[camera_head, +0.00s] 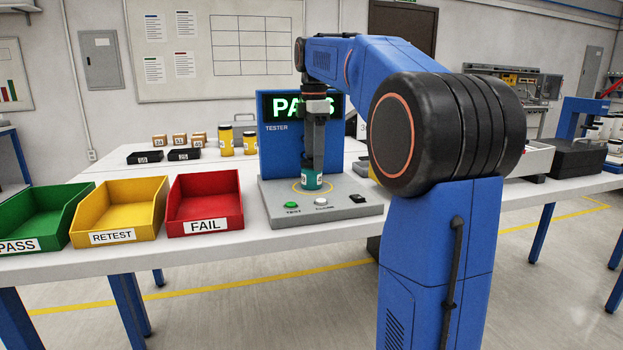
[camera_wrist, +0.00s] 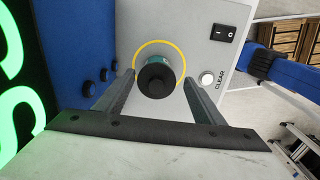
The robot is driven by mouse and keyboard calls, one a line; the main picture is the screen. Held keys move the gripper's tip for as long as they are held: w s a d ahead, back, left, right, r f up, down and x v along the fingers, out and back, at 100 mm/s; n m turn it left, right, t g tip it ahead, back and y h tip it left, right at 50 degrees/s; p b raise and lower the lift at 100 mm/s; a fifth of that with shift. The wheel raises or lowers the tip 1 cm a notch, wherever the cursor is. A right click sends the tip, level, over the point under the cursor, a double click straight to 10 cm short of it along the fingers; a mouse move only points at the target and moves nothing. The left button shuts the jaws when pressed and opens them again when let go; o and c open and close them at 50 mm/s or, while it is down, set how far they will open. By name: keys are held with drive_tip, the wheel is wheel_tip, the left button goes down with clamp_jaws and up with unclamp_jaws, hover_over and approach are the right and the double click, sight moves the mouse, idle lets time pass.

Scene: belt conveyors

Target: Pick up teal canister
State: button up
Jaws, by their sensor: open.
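The teal canister (camera_head: 312,178) stands upright on the tester's grey base, inside a yellow ring. In the wrist view the canister (camera_wrist: 158,78) shows from above, with a dark round top and a teal side. My gripper (camera_head: 314,168) points straight down over it in the head view. In the wrist view my gripper (camera_wrist: 157,95) is open, with one finger on each side of the canister and visible gaps between. The canister's upper part is partly hidden by the fingers in the head view.
The blue tester (camera_head: 274,150) has a lit screen reading PASS, partly covered by my arm. Its base holds a green button (camera_head: 291,206), a white button and a black switch. Green PASS (camera_head: 35,215), yellow RETEST (camera_head: 112,205) and red FAIL (camera_head: 203,192) bins stand left.

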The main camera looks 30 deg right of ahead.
drive_tip(key=shift+w+a+f, duration=0.1)
drive_tip(key=shift+w+f, duration=0.05)
drive_tip(key=shift+f, duration=1.25)
drive_tip(key=shift+w+a+f, duration=0.1)
drive_tip(key=shift+w+f, duration=0.05)
drive_tip(key=shift+f, duration=1.2)
drive_tip(key=c, duration=1)
drive_tip(key=shift+c, duration=0.2)
wheel_tip(320, 180, up, 18)
